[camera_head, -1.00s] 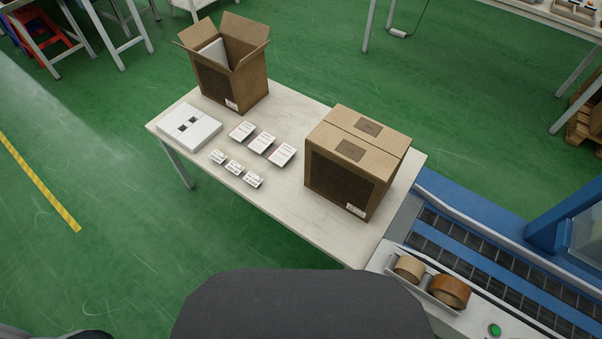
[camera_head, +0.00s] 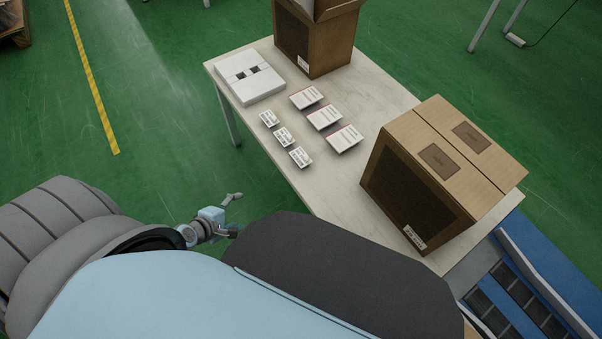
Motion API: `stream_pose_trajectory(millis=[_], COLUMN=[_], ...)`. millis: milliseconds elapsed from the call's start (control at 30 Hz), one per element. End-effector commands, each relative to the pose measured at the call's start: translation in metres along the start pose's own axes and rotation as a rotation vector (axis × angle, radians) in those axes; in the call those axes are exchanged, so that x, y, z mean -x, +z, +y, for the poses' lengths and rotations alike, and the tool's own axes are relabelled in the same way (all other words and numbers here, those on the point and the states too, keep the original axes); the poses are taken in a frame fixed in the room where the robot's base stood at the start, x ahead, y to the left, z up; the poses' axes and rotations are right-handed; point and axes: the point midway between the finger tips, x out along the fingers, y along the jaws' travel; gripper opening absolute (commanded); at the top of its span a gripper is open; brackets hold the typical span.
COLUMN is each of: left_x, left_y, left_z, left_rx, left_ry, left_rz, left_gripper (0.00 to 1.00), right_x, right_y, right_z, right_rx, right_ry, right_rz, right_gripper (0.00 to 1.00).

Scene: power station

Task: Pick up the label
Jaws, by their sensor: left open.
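Several labels lie in two rows on the white table (camera_head: 352,192). The row of small labels has one at the back (camera_head: 269,118), one in the middle (camera_head: 284,136) and one at the front (camera_head: 300,157). The row of larger white labels with red edges (camera_head: 324,117) lies to its right. My left gripper (camera_head: 233,213) is open and empty, low and left of the table's near edge, apart from every label. Part of it is hidden behind my own body. My right gripper is not in view.
A closed cardboard box (camera_head: 428,180) stands at the table's right end, and an open box (camera_head: 318,45) at its back. A flat white box (camera_head: 249,77) lies at the back left. A blue conveyor (camera_head: 530,295) adjoins at lower right.

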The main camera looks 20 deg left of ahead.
Motion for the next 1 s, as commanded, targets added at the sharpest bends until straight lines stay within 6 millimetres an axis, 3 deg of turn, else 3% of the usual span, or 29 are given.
stream_pose_trajectory(millis=[33,133,233,333,433,700,1000], left_x=[-0.030,-0.034,-0.028,-0.021,-0.026,-0.082,-0.121], left_y=[0.002,0.026,0.049,0.062,0.070,0.092,0.111], left_z=[0.010,0.056,0.086,0.103,0.117,0.139,0.154], left_rx=[0.223,0.667,0.962,1.109,1.149,1.145,1.144], left_ry=[0.084,0.171,0.172,0.154,0.151,0.148,0.147], left_rz=[-0.074,-0.270,-0.435,-0.522,-0.546,-0.543,-0.543], left_gripper=[0.70,0.70,0.70,0.70,0.70,0.70,0.70], right_x=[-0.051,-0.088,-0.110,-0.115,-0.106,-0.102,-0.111], right_y=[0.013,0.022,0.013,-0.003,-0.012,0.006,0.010], right_z=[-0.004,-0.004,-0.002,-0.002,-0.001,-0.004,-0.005], right_rx=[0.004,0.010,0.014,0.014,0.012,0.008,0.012], right_ry=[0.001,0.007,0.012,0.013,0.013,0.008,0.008], right_rz=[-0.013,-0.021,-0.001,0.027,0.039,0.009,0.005], right_gripper=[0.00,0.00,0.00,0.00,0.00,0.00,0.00])
